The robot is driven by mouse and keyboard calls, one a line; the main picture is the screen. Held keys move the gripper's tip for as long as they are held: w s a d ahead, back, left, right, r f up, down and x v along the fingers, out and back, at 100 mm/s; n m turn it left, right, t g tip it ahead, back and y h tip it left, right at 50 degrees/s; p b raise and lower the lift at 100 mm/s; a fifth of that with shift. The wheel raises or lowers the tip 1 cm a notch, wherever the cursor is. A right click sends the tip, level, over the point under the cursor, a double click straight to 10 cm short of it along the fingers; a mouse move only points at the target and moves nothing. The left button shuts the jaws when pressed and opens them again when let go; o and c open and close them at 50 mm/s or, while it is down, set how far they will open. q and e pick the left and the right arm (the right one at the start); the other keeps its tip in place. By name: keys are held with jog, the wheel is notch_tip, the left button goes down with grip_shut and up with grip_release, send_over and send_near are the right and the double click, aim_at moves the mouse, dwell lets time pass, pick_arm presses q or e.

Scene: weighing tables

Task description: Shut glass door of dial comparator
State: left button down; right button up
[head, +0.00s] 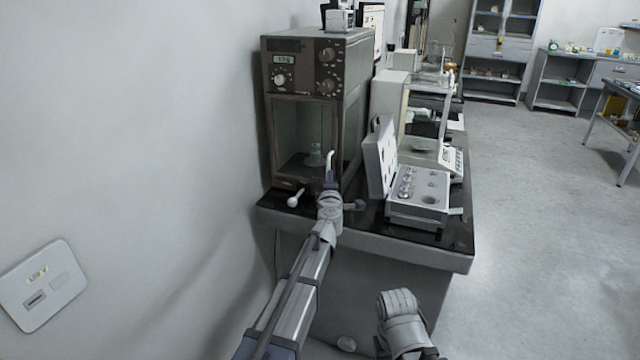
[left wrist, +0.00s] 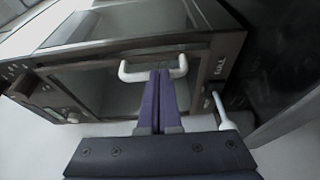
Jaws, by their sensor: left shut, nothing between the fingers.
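The dial comparator (head: 350,75) is a tall brown cabinet on the dark bench top, with knobs and a small display above a glass front. Its glass door (head: 290,130) shows a small clear object behind it and looks about flush with the cabinet; I cannot tell whether a gap is left. The door's white bar handle (head: 330,158) is at the right side. My left gripper (head: 331,178) is shut and empty, at the handle. In the left wrist view, the purple fingers (left wrist: 159,78) overlap the white handle (left wrist: 128,73); contact is unclear.
White levers (head: 296,198) stick out below the cabinet. To its right are an open weight case (head: 415,210) and a glass-sided balance (head: 425,125). The wall is close on the left.

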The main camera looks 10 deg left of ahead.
pick_arm(q)
jog(key=shift+w+d, duration=0.3)
jog(key=shift+w, duration=0.3)
jog(key=shift+w+r, duration=0.1)
jog(key=shift+w+d, duration=0.15)
